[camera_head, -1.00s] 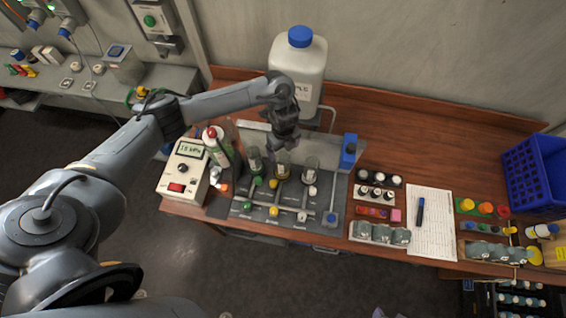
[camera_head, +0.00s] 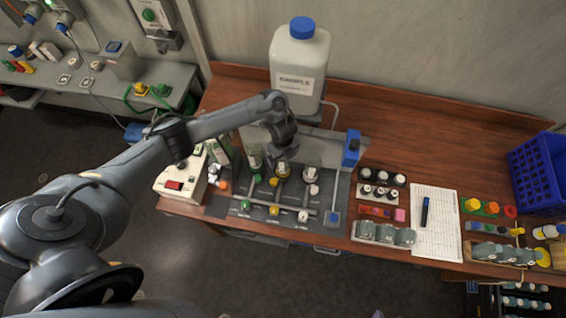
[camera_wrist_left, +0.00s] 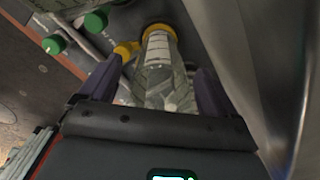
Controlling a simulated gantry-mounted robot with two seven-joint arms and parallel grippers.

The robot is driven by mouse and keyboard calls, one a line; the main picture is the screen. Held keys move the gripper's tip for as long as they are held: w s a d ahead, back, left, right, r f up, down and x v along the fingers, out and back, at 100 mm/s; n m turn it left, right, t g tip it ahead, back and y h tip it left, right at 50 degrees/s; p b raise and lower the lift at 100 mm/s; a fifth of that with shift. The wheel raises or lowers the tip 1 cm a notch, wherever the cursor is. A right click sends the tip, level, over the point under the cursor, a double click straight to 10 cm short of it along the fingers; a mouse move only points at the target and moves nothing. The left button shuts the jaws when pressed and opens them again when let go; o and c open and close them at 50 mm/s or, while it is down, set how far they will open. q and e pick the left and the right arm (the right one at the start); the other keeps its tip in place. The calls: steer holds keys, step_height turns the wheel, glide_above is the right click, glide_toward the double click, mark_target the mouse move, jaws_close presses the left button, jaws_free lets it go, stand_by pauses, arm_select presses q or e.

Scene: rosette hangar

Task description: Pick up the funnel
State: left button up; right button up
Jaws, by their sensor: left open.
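Three clear funnel-like cups stand in a row on the grey manifold panel (camera_head: 215,206): a left one (camera_head: 255,160), a middle one (camera_head: 283,170) with a yellow fitting, and a right one (camera_head: 311,174). My left gripper (camera_head: 284,155) points down at the middle one and hides its upper part. In the left wrist view the clear, graduated funnel (camera_wrist_left: 158,75) lies between the two open fingers of the left gripper (camera_wrist_left: 158,82), its yellow fitting beyond. I cannot tell whether either finger touches it. My right gripper is not in view.
A white jug (camera_head: 299,70) with a blue cap stands behind the panel. A meter box (camera_head: 178,180) and a bottle (camera_head: 222,152) stand left of it. A blue upright block (camera_head: 351,148) and small vials (camera_head: 382,175) stand to the right. The back right wood is clear.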

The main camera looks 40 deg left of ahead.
arm_select(q)
steer(key=shift+c, duration=0.5)
steer(key=c, duration=1.3)
steer(key=shift+c, duration=0.2)
